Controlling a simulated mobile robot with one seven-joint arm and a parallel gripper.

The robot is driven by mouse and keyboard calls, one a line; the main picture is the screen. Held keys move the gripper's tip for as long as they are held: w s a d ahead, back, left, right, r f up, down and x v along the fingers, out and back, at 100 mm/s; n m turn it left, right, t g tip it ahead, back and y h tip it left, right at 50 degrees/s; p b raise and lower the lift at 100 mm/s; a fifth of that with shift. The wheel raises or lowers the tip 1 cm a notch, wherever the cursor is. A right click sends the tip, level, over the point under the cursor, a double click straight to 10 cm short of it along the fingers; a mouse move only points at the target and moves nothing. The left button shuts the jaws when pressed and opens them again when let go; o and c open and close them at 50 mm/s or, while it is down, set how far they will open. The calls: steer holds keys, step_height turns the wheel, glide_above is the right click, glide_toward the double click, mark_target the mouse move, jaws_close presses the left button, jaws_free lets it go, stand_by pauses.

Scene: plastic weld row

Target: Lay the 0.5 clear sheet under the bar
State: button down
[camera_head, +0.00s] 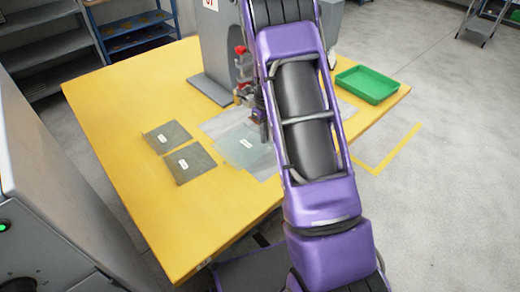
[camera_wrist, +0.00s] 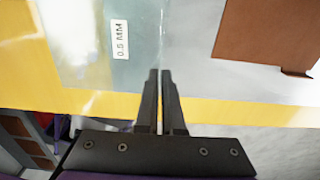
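The clear sheet (camera_wrist: 90,45) bears a "0.5 MM" label in the wrist view. In the head view, a labelled clear sheet (camera_head: 240,150) lies over a pale grey area of the table in front of the grey machine (camera_head: 218,50). My gripper (camera_wrist: 160,72) has its two fingers close together, with the tips beside the sheet's right edge in the wrist view. I cannot make out any sheet between them. My purple arm hides the gripper and part of the machine's front in the head view. The bar cannot be clearly made out.
Two dark labelled sheets (camera_head: 167,136) (camera_head: 189,163) lie left on the yellow table (camera_head: 120,110). A green tray (camera_head: 367,84) stands at the right edge. A brown flat piece (camera_wrist: 265,35) is right of my fingers in the wrist view. The table's front left is clear.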

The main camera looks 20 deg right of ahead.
mark_target(265, 147)
steer(key=shift+f+b, duration=0.5)
steer(key=shift+f, duration=2.5)
steer(key=c, duration=1)
jaws_free()
steer(key=shift+c, duration=0.2)
steer(key=shift+r, duration=0.15)
step_height(265, 147, up, 13)
steer(key=shift+f+p, duration=0.1)
steer(key=shift+p, duration=0.75)
